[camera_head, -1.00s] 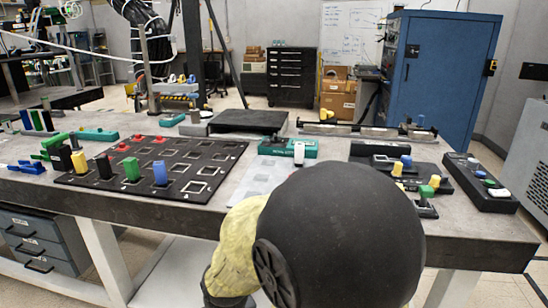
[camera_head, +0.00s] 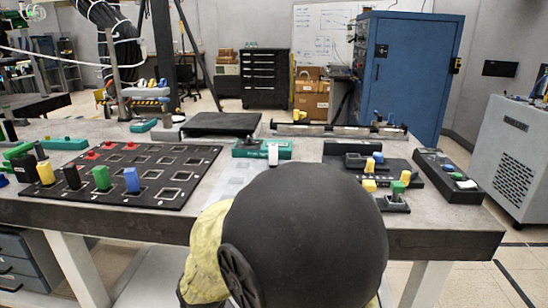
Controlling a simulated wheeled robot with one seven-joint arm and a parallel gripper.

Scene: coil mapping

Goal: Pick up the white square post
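The white square post (camera_head: 273,155) stands upright near the middle of the table. It is at the front edge of a teal-green block (camera_head: 249,148), just behind a pale translucent plate (camera_head: 228,181). My own arm, a large black rounded part with a yellow part beside it, fills the lower middle of the view, in front of the post. My gripper does not show, so whether it is open or shut is hidden.
A black grid board (camera_head: 130,172) with yellow, black, green and blue posts lies to the left. A black platform (camera_head: 221,123) and a long rail (camera_head: 335,131) lie behind. Black fixtures with coloured knobs (camera_head: 385,182) stand right. A blue cabinet (camera_head: 404,75) stands beyond the table.

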